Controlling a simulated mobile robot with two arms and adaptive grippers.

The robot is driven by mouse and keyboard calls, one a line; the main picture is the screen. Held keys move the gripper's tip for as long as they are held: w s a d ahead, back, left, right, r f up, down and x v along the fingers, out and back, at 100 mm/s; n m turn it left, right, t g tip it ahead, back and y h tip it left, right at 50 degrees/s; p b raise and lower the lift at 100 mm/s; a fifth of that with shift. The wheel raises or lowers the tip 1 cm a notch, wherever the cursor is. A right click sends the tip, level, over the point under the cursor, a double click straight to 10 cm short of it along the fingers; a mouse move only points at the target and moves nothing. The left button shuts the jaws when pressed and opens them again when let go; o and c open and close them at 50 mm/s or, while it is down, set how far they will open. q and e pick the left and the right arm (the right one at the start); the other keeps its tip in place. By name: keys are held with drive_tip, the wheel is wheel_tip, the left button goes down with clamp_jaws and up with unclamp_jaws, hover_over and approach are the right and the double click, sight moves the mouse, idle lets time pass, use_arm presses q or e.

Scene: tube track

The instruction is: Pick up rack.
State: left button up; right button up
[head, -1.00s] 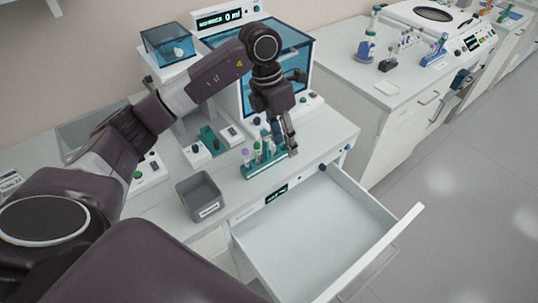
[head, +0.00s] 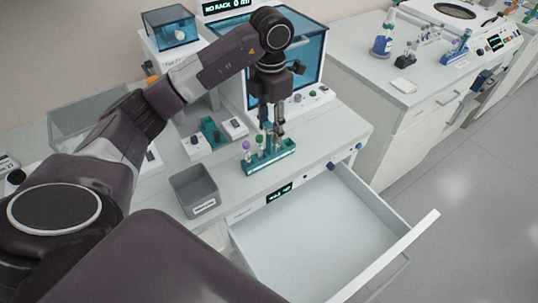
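A teal rack (head: 281,160) stands upright on the near bench top, just behind the open drawer. It holds several tubes, including a purple-capped tube (head: 247,146) and a green-capped one. My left gripper (head: 273,132) points down over the middle to right part of the rack. Its two fingers show apart, with tubes close to or between them. The fingertips overlap the rack in this view, so I cannot tell whether they touch it. My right gripper is not in view.
A drawer (head: 310,232) stands open in front of the rack. A grey bin (head: 194,190) is to its left. A machine with a blue window (head: 305,68) and a display stands behind. A blue rack (head: 458,46) and bottles stand on the right bench.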

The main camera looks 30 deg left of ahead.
sight(269, 151)
use_arm(q)
drive_tip(key=f+p, duration=0.1)
drive_tip(key=f, duration=0.1)
drive_tip(key=f+p, duration=0.1)
drive_tip(key=f, duration=0.1)
drive_tip(key=f+p, duration=0.1)
drive_tip(key=f, duration=0.1)
drive_tip(key=shift+w+a, duration=0.15)
drive_tip(key=shift+a, duration=0.25)
drive_tip(key=shift+w+f, duration=0.1)
drive_tip(key=shift+f, duration=0.45)
clamp_jaws()
